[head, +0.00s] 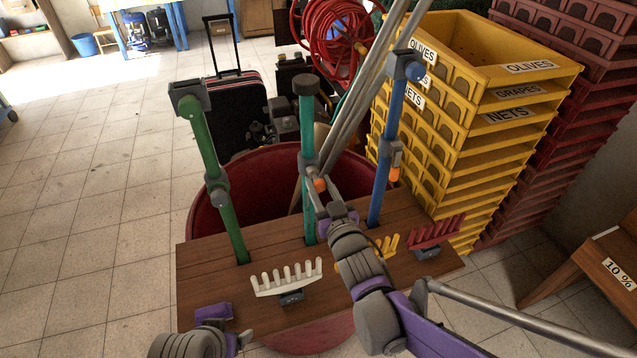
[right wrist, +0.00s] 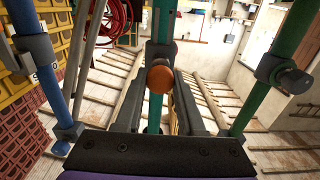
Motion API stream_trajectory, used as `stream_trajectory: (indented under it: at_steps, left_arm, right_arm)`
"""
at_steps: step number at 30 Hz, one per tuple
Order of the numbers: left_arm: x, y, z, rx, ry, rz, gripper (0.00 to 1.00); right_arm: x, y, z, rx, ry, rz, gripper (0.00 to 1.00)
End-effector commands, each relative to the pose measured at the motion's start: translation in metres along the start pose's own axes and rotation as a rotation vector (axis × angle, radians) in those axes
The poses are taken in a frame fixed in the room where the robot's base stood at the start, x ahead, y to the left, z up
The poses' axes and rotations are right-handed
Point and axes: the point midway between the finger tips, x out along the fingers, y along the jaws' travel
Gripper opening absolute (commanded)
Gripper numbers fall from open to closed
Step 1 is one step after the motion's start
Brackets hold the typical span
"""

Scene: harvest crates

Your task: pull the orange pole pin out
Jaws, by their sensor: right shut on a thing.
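The orange pole pin (head: 320,185) shows its round end at the grey collar of the teal middle pole (head: 307,125). In the right wrist view the orange end (right wrist: 160,78) sits between the fingers, in front of that collar. How deep the pin sits is hidden. My right gripper (head: 325,190) is shut on the pin. A green pole (head: 213,165) stands to the left and a blue pole (head: 388,130) to the right, all on a wooden board (head: 210,270). My left gripper (head: 213,313) is at the board's front left corner, its fingers unclear.
The board lies across a dark red tub (head: 205,215). A white rake head (head: 288,280) and a red one (head: 437,233) are on it. Yellow crates (head: 480,130) stand close on the right, with dark red crates (head: 590,110) behind. The floor at left is clear.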

Motion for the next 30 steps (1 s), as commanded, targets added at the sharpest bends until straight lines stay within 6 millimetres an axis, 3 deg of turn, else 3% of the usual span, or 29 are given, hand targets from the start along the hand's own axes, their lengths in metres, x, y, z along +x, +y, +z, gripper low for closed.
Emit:
stream_trajectory:
  at_steps: [7,8,13,23,30]
  left_arm:
    - [0.000,0.000,0.000,0.000,0.000,0.000,0.79]
    - [0.000,0.000,0.000,0.000,0.000,0.000,0.79]
    - [0.000,0.000,0.000,0.000,0.000,0.000,0.79]
    - [0.001,0.000,0.001,0.000,0.000,0.000,0.79]
    - [0.003,0.000,0.002,0.000,-0.001,0.000,0.79]
  right_arm:
    - [-0.003,0.000,0.001,0.000,-0.001,0.000,0.00]
    - [-0.003,0.000,0.001,0.000,-0.001,0.000,0.40]
    - [-0.003,0.000,0.001,0.000,-0.001,0.000,0.69]
    - [-0.005,0.000,0.001,0.000,-0.001,0.000,0.69]
    - [-0.041,0.000,0.001,0.000,-0.001,0.001,0.69]
